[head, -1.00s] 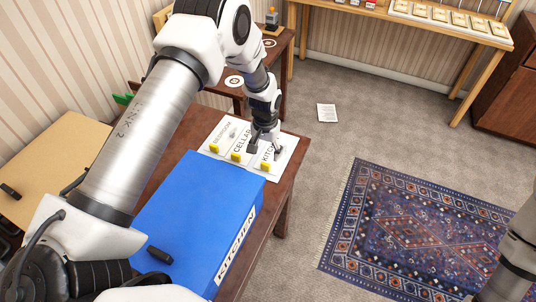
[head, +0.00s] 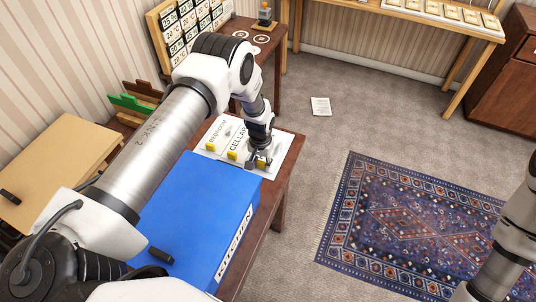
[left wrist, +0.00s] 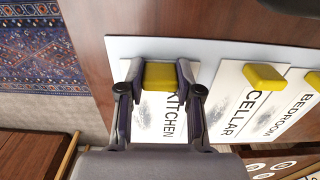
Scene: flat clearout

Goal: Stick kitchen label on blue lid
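The kitchen label (left wrist: 155,122) is a white card with a yellow tab (left wrist: 160,76), lying on a white sheet (left wrist: 215,50). My left gripper (head: 259,163) is over it in the head view and hides most of it. In the left wrist view its fingers (left wrist: 160,72) are closed against both sides of the yellow tab. The blue lid (head: 195,205) is the flat top of a large blue box, nearer to me than the sheet. A "KITCHEN" marking (head: 233,243) shows on the box's side. My right gripper is out of view.
The cellar label (left wrist: 245,105) and bedroom label (left wrist: 285,110) lie beside the kitchen one, each with a yellow tab. A black piece (head: 160,255) sits on the blue lid. A tan box (head: 60,165) stands left. A patterned rug (head: 415,225) covers open floor at right.

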